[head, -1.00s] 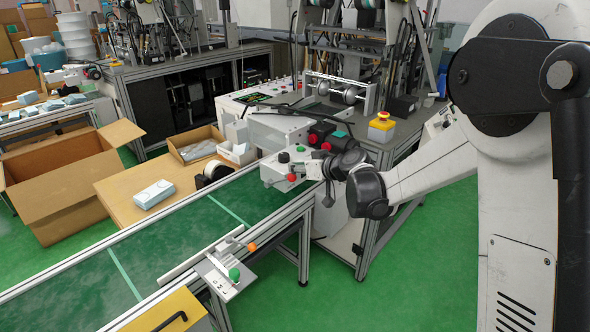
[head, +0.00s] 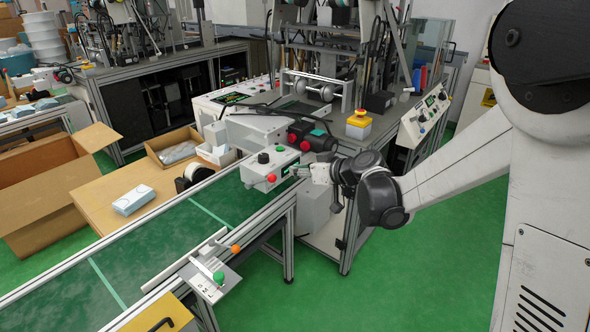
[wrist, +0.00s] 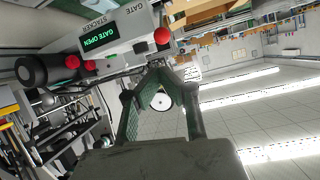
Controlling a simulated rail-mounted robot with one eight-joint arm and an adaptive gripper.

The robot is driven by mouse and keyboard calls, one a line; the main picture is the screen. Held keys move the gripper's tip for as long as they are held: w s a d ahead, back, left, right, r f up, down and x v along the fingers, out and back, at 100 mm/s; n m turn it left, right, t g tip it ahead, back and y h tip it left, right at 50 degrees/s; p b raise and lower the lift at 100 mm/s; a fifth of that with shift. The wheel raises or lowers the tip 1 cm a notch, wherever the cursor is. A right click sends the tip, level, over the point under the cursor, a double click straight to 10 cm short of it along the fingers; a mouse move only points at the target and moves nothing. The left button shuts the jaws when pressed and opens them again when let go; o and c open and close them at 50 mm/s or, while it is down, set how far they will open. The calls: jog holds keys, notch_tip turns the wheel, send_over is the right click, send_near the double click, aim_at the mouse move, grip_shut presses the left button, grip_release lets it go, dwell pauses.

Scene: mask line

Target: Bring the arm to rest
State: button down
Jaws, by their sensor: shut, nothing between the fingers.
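My gripper (head: 302,171) is beside the right end of the white gate box (head: 264,176), at the end of the conveyor. In the wrist view, the two dark fingers (wrist: 160,72) come together at their tips, with nothing held between them. The gate box (wrist: 112,42) fills the upper left there. Its green display reads "GATE OPEN", and a red knob (wrist: 161,36) sits next to it. In the head view, my forearm reaches in from the right. The small size of the gripper there hides whether it touches the box.
The green conveyor (head: 150,255) runs diagonally across the front, with a small lever panel (head: 213,283) at its edge. A pale blue mask box (head: 133,200) lies on a wooden table beside an open carton (head: 40,200). A machine bench stands behind my gripper. Green floor (head: 430,270) is clear at right.

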jog(key=s+d+r+m+g+h, duration=0.1)
jog(key=s+d+r+m+h, duration=0.2)
jog(key=s, duration=0.5)
jog(key=s+d+r+h, duration=0.25)
jog(key=s+d, duration=0.25)
jog(key=s, duration=0.4)
jog(key=s+d+m+h, duration=0.2)
jog(key=s+d, duration=0.3)
jog(key=s, duration=0.4)
jog(key=s+d+f+m+g+h, duration=0.1)
jog(key=s+d+m+h, duration=0.1)
jog(key=s+d, duration=0.3)
jog(key=s, duration=0.4)
jog(key=shift+d+m, duration=0.15)
jog(key=shift+m, duration=0.15)
